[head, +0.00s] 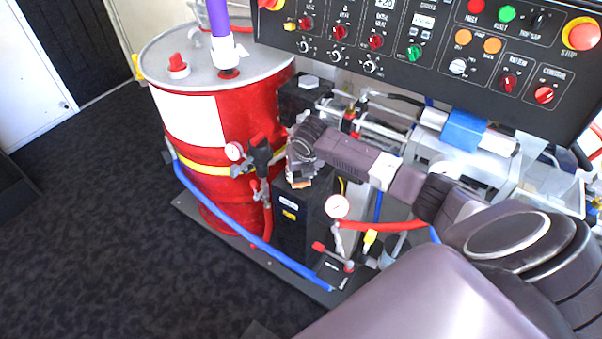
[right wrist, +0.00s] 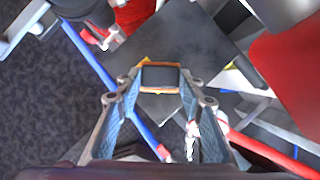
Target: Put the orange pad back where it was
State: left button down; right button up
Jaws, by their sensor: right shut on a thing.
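The orange pad shows in the right wrist view (right wrist: 160,91) as a small block with orange edges around a dark face. My right gripper (right wrist: 160,82) is shut on it, with one fingertip on each side. In the head view my right gripper (head: 299,172) points down over the front black box (head: 300,215), and only a small orange-brown bit shows at its tips. I cannot tell whether the pad touches the box top, which shows as a dark surface in the wrist view (right wrist: 185,45). My left gripper is not in view.
A red drum (head: 205,140) stands left of the gripper, with a valve (head: 260,152) close by. A pressure gauge (head: 337,206) and red hose (head: 385,226) are to the right. A black control panel (head: 440,60) hangs above. A blue hose (head: 240,238) runs low in front.

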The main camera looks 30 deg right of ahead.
jog(key=o, duration=1.1)
jog(key=shift+f, duration=0.1)
